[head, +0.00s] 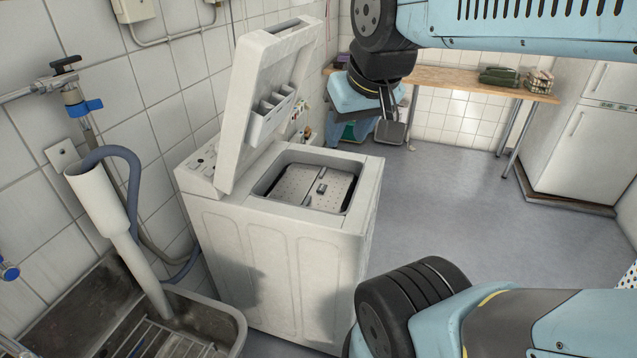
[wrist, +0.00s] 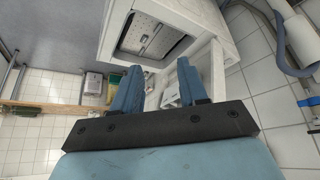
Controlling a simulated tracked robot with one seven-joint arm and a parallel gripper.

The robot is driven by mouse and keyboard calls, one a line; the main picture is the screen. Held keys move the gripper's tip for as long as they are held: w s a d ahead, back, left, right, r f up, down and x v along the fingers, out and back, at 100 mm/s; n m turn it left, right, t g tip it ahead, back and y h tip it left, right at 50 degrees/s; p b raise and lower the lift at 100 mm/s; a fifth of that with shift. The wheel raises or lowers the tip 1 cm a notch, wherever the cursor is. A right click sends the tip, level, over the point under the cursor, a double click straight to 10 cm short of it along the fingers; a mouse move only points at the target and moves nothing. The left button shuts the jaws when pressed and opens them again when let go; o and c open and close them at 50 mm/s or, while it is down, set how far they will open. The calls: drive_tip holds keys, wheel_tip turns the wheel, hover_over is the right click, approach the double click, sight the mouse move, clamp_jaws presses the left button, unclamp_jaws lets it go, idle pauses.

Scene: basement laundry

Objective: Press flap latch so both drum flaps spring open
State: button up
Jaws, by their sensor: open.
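The white top-loading washer (head: 290,255) stands against the tiled wall with its lid (head: 262,95) raised. In its top opening, the perforated metal drum shows with both drum flaps (head: 309,186) closed, level and meeting at the middle. The small dark flap latch (head: 321,188) sits at the seam between them. In the wrist view the drum flaps (wrist: 150,38) lie beyond the fingertips. My gripper (wrist: 158,67) is open and empty, its two blue fingers apart. In the head view it hangs beyond the washer's back right, clear of the opening, partly hidden by my arm.
A dispenser drawer (head: 270,115) projects from the lid's inner side. A sink (head: 225,325) with a grey drain hose (head: 133,175) is at front left. A wooden bench (head: 450,80) and a white fridge (head: 585,130) stand at the back. The floor right of the washer is clear.

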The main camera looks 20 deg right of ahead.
clamp_jaws()
idle(1.6)
